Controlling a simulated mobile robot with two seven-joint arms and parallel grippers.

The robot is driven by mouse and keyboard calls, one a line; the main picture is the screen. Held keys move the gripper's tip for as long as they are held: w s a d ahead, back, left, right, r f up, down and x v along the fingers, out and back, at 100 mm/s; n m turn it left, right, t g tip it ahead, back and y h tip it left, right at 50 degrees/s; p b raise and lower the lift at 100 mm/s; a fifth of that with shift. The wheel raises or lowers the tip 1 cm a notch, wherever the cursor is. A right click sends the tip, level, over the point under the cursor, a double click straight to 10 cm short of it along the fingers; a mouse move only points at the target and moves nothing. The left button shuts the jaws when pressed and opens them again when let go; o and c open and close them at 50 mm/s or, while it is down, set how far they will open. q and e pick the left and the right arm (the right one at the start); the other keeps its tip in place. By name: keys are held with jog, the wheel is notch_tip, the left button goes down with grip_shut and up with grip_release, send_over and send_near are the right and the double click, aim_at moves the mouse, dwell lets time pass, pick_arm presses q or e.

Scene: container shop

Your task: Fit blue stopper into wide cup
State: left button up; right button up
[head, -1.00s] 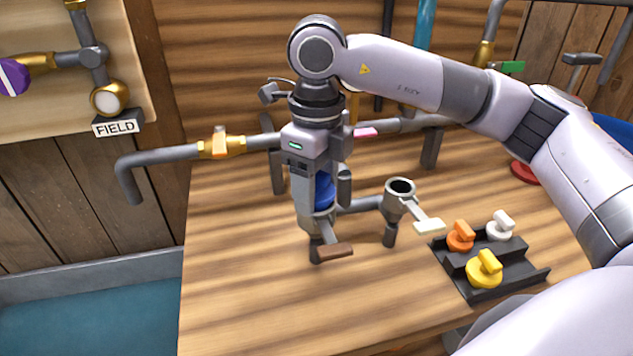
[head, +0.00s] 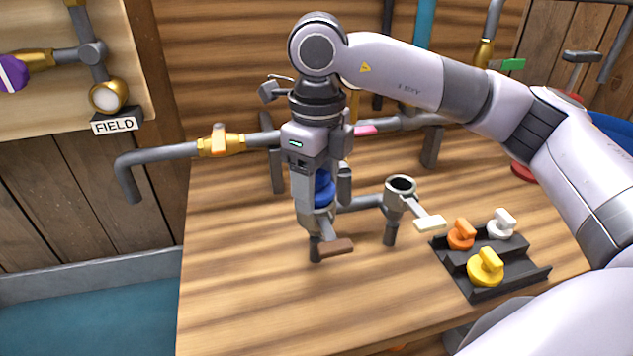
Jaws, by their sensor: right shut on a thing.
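My right gripper (head: 322,196) points down over the table, shut on the blue stopper (head: 324,188), which shows between its fingers. Directly beneath is a grey cup (head: 320,222) on the pipe, with a brown-ended handle (head: 337,246); the fingers hide much of it. I cannot tell whether the stopper touches its rim. A second grey cup (head: 400,188), open and empty at the top, stands to the right with a cream-ended handle (head: 430,223). I cannot tell for sure which cup is the wider. My left gripper is not in view.
A dark rack (head: 510,280) at the right holds an orange stopper (head: 461,234), a white stopper (head: 501,224) and a yellow stopper (head: 485,267). A grey pipe (head: 160,155) with a brass valve runs behind. The table's front left is clear.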

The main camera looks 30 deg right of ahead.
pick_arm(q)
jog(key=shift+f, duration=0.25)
pick_arm(e)
jog(key=shift+s+f, duration=0.2)
jog(key=shift+f, duration=0.4)
jog(key=o, duration=1.1)
jog(key=shift+o, duration=0.2)
jog(key=shift+a, duration=0.15)
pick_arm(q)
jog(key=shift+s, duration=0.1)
pick_arm(e)
jog(key=shift+r, duration=0.35)
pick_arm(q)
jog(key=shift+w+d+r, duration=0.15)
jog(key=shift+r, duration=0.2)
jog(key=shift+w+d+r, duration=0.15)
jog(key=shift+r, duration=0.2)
pick_arm(e)
notch_tip(320, 180, up, 8)
jog(key=shift+f, duration=0.2)
